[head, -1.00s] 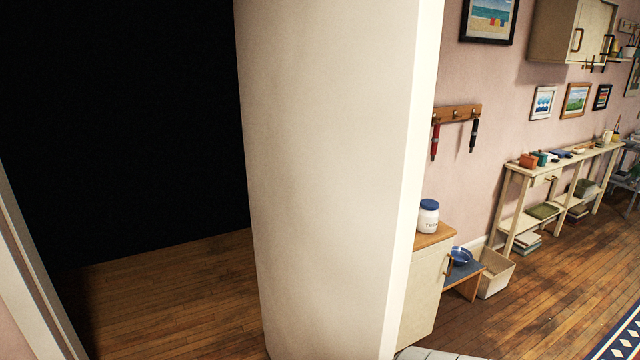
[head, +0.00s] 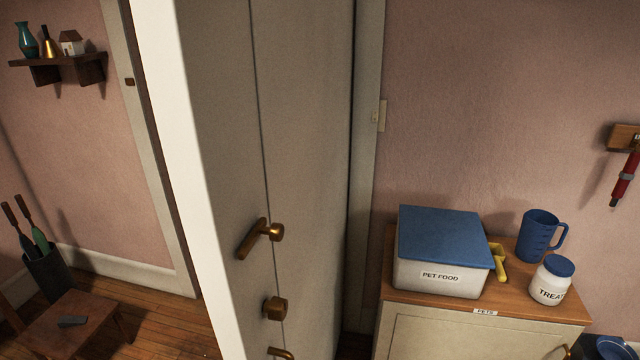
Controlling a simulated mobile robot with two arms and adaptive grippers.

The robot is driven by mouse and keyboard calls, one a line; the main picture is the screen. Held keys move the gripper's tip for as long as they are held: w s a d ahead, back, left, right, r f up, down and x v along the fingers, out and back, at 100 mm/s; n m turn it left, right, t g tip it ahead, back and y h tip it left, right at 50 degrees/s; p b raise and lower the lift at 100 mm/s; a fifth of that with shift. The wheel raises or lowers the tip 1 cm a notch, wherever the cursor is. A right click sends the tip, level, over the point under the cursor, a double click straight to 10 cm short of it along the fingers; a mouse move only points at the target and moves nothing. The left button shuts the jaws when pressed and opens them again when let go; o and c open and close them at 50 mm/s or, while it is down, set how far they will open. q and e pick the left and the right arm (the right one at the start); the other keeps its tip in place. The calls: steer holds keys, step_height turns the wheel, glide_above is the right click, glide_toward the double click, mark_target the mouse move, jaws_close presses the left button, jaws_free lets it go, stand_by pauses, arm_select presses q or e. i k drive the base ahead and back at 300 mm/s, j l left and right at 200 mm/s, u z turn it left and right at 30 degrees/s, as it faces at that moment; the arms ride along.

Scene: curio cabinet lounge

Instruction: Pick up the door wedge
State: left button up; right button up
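No other wedge-like thing shows, and the floor at the foot of the door is out of the picture. Neither of my grippers is in view.
An open door (head: 225,120) with brass handles (head: 262,236) fills the middle. At right, a cabinet (head: 460,340) bears a pet food box (head: 440,278), blue jug (head: 538,238), yellow scoop (head: 498,262) and treat jar (head: 552,282). A dark holder (head: 48,275) stands at left.

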mark_target(65, 321)
steer(key=l, duration=0.2)
steer(key=u, duration=1.55)
steer(key=i+j+u, duration=0.35)
steer(key=i, duration=0.15)
steer(key=i+j+z, duration=0.1)
steer(key=i, duration=0.45)
steer(key=i+j+z, duration=0.15)
steer(key=i, duration=0.45)
